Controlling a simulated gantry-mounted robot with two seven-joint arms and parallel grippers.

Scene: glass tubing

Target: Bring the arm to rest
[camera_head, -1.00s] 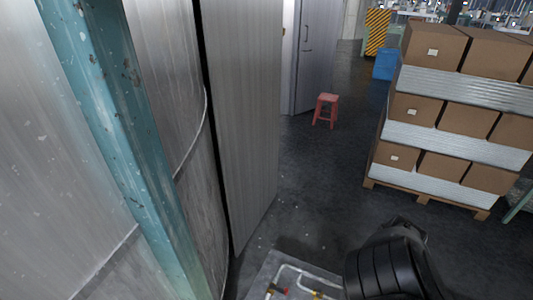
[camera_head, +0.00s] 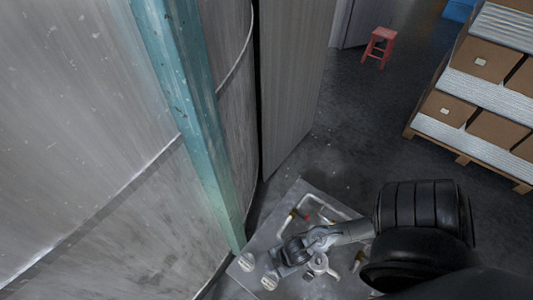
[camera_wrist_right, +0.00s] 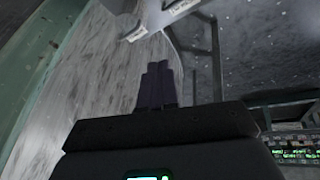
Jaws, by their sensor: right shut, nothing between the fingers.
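My right arm comes in from the right in the head view, over a grey metal panel (camera_head: 307,192). My right gripper (camera_head: 295,251) is at its far end, above the panel, small and partly hard to make out. In the right wrist view the dark fingers (camera_wrist_right: 160,84) are together, with nothing between them. My left gripper is not in view.
The panel carries white tubing and valves with red and brass parts. A teal post (camera_head: 188,115) and grey metal walls (camera_head: 75,110) stand close on the left. A red stool (camera_head: 379,45) and stacked boxes (camera_head: 470,120) stand beyond; dark floor (camera_head: 370,120) between is clear.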

